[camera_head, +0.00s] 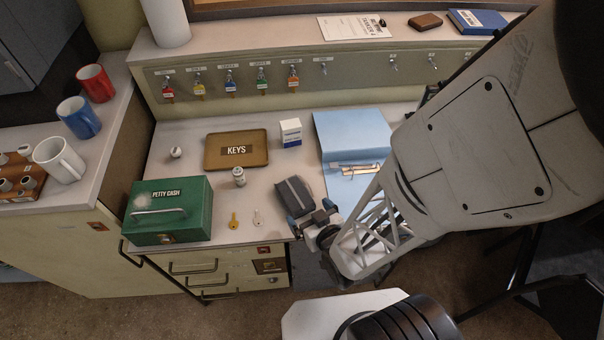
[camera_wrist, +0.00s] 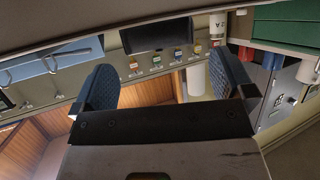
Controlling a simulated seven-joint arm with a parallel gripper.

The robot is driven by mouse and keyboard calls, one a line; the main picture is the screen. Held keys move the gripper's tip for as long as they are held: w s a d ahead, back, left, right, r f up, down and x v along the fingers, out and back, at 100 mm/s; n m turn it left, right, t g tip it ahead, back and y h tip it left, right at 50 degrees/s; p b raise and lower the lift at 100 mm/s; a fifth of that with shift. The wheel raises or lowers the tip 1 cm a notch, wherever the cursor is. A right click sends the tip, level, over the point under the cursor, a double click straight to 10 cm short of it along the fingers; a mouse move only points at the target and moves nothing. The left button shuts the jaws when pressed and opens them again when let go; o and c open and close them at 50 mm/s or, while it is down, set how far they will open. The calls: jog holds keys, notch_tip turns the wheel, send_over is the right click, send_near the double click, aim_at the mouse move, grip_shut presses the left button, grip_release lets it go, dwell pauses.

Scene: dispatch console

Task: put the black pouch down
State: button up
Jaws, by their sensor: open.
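The black pouch (camera_head: 294,196) lies on the desk top near its front edge, between the loose keys and the light blue folder. It also shows as a dark slab (camera_wrist: 155,36) in the wrist view, beyond and between my fingers. My gripper (camera_head: 311,213) is at the desk's front edge, just on the near side of the pouch. In the wrist view its two blue fingers (camera_wrist: 162,62) are wide apart with nothing held between them. The pouch appears clear of the fingertips. My arm comes in from the right.
A green cash box (camera_head: 170,212), a KEYS tray (camera_head: 212,160), a small jar (camera_head: 239,177) and two keys (camera_head: 245,219) lie left of the pouch. The folder (camera_head: 352,133) is right, a small white-and-blue box (camera_head: 290,133) behind. Tagged keys hang on the back panel.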

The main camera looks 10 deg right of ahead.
jog(key=shift+v, duration=1.6)
jog(key=shift+w, duration=0.1)
jog(key=shift+w+d+r, duration=0.1)
jog(key=shift+w+r, duration=0.2)
jog(key=shift+w, duration=0.1)
jog(key=w+d+r+m+g+h, duration=0.1)
jog(key=w+d+r+g+h, duration=0.15)
jog(key=r, duration=0.45)
jog(key=w+d+r+m+g+h, duration=0.1)
jog(key=w+d+r+g+h, duration=0.1)
jog(key=w+d+r, duration=0.3)
jog(key=s+d+r+m+g, duration=0.1)
jog(key=s+r, duration=0.4)
jog(key=r, duration=0.5)
jog(key=s+d+r+m+g, duration=0.1)
jog(key=s+r+g, duration=0.3)
jog(key=r, duration=0.6)
jog(key=shift+s+d+m+h, duration=0.3)
jog(key=shift+s+d+h, duration=0.05)
jog(key=shift+s+d, duration=0.1)
